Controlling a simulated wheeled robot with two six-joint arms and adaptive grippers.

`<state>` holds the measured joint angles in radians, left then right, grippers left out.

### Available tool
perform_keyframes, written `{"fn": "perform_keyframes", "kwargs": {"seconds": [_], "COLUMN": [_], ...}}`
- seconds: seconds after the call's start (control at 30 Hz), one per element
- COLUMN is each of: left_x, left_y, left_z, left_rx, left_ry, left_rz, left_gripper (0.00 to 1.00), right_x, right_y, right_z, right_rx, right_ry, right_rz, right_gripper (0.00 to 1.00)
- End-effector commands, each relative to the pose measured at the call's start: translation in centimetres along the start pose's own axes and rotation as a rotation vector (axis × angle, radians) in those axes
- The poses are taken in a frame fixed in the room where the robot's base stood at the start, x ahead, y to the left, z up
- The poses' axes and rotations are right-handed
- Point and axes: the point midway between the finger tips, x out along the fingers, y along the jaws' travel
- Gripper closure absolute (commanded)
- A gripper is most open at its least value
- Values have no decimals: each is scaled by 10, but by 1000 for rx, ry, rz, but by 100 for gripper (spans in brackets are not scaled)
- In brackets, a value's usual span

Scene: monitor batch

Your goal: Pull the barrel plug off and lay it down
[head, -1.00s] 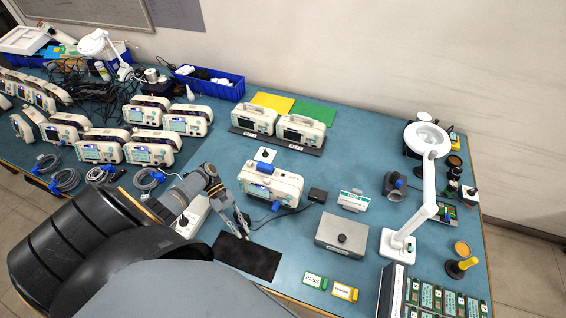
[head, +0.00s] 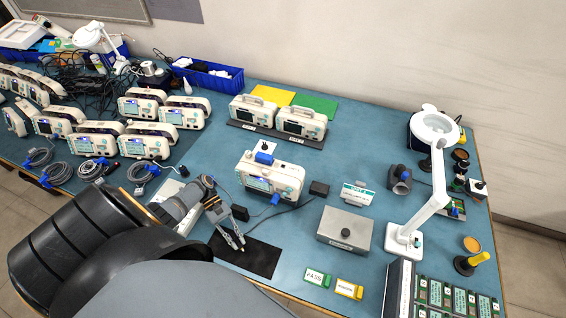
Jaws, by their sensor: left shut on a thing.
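The monitor under work (head: 270,176) is a cream unit with a lit screen and a blue clip on top, standing mid-bench. A black adapter (head: 319,189) sits to its right, and a thin dark cable (head: 290,207) runs from there toward my left gripper. My left gripper (head: 240,244) is shut on the barrel plug at the cable's end, over the black mat (head: 263,259) in front of the monitor. The plug is too small to make out between the fingertips. I cannot tell whether it touches the mat. My right gripper is not in view.
A grey metal box (head: 344,228) stands right of the mat. Green PASS (head: 316,278) and yellow (head: 348,288) tags lie at the front. A magnifier lamp (head: 404,238) is on the right. A white strip (head: 180,205) lies left, near my arm. Other monitors crowd the left.

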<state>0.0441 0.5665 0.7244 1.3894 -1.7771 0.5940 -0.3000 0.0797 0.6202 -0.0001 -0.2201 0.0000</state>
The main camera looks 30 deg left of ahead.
Motion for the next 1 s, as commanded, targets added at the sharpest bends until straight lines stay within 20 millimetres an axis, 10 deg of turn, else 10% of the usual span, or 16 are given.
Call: {"fn": "perform_keyframes", "kwargs": {"seconds": [0.93,1.0], "left_x": [10,10], "left_y": [0,0], "left_z": [-18,-18], "left_rx": [0,0], "left_ry": [0,0], "left_rz": [0,0], "left_gripper": [100,76], "right_x": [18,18], "right_y": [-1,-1], "right_z": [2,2], "right_rx": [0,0], "right_ry": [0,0], "right_rz": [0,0], "right_gripper": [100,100]}}
